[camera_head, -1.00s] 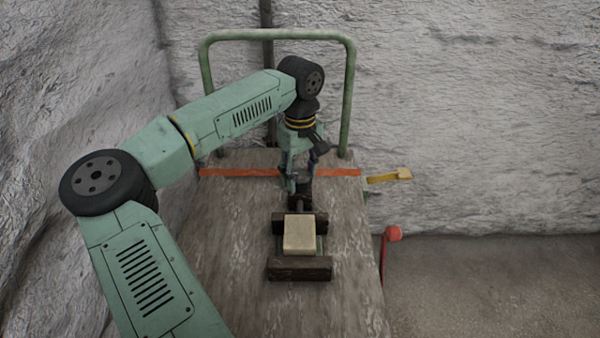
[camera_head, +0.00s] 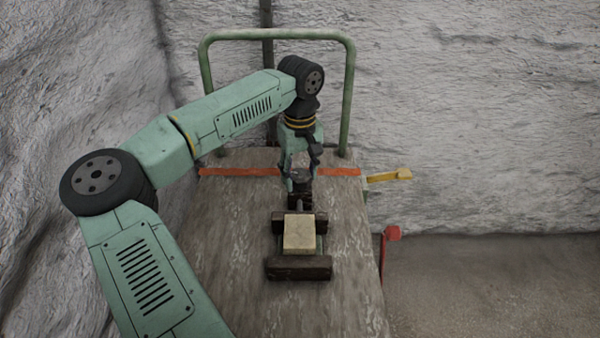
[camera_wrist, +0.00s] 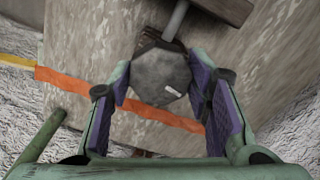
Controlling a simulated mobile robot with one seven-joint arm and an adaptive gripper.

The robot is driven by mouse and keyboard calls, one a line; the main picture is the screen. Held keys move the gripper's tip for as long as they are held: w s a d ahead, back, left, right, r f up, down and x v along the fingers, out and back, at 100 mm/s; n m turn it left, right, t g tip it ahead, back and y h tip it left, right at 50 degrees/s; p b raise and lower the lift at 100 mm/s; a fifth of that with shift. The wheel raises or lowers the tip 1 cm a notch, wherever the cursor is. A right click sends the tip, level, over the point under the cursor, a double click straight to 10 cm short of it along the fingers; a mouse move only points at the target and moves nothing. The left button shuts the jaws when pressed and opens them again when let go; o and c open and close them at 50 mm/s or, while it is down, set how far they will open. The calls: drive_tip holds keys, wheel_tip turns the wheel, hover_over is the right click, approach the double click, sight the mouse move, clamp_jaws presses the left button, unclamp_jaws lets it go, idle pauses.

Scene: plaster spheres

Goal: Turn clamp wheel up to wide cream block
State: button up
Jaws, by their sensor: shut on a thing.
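The wide cream block (camera_head: 299,236) sits in the dark clamp on the bench, between its far jaw (camera_head: 279,223) and its near jaw (camera_head: 299,269). I cannot tell whether both jaws touch it. The clamp wheel (camera_head: 301,178) is at the clamp's far end. In the wrist view the wheel (camera_wrist: 160,76) is a grey many-sided knob with a pale mark, on a screw rod (camera_wrist: 176,18). My gripper (camera_head: 301,180) is shut on the wheel from above. Its purple-padded fingers (camera_wrist: 163,92) stand on either side of the wheel. The block is out of the wrist view.
The worn bench top (camera_head: 235,240) is clear around the clamp. An orange stripe (camera_head: 240,172) crosses its far end, with a green tube frame (camera_head: 348,100) behind. A yellow lever (camera_head: 390,177) and a red handle (camera_head: 391,234) stick out at the right. Rough walls stand close behind and left.

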sight(300, 173)
idle(0.6)
drive_tip(key=o, duration=1.2)
drive_tip(key=shift+r, duration=0.1)
wheel_tip(300, 173, up, 12)
drive_tip(key=shift+f, duration=0.1)
